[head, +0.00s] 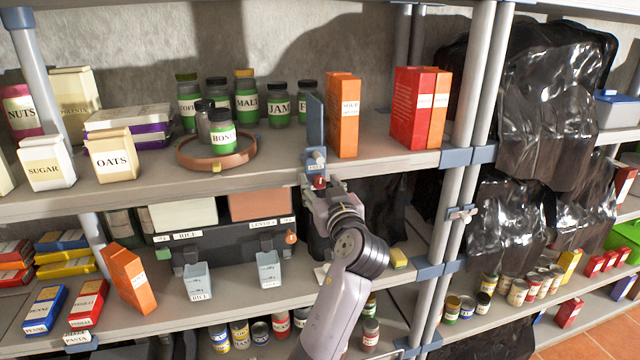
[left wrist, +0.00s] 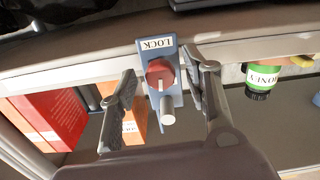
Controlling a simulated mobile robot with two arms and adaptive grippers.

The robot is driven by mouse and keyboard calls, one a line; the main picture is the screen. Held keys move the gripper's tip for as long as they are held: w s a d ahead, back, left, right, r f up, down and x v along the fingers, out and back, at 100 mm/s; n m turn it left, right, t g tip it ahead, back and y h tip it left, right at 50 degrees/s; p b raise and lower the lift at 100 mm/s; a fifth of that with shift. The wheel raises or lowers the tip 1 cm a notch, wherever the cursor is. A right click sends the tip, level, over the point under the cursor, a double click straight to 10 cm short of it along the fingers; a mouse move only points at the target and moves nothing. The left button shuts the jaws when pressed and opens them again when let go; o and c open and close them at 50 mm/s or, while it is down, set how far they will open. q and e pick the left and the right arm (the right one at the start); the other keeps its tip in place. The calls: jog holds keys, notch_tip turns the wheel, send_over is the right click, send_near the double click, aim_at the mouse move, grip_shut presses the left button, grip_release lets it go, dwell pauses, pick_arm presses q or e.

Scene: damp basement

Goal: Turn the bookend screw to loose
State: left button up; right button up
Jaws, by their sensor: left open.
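The blue bookend (head: 315,122) stands upright on the upper shelf beside an orange box, its bracket clamped at the shelf's front edge. Its red screw knob (head: 319,183) hangs below that edge and also shows in the left wrist view (left wrist: 158,72), with a pale pointer line. A white label reading LOCK (left wrist: 157,44), upside down, is on the blue bracket beside it. A grey cylinder (left wrist: 168,112) is on the bracket too. My left gripper (head: 322,190) is open, its fingers on both sides of the knob with visible gaps in the left wrist view (left wrist: 167,72). My right gripper is not in view.
The upper shelf (head: 120,190) carries jars, a copper ring (head: 217,157), an orange box (head: 343,115) and red boxes (head: 412,107). Below are a dark bin (head: 220,245), clear scoops and small boxes. A shelf post (head: 465,180) and black plastic sheeting (head: 550,100) stand to the right.

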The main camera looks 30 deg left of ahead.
pick_arm(q)
jog(key=shift+c, duration=0.2)
jog(key=shift+c, duration=1.4)
grip_shut()
jog(key=n+b, duration=0.1)
jog(key=b, duration=0.2)
jog(key=shift+f, duration=0.25)
jog(key=shift+r, duration=0.1)
jog(key=shift+r+n, duration=0.15)
jog(key=shift+n, duration=0.15)
jog(key=shift+o, duration=0.2)
grip_release()
jog(key=shift+o, duration=1.3)
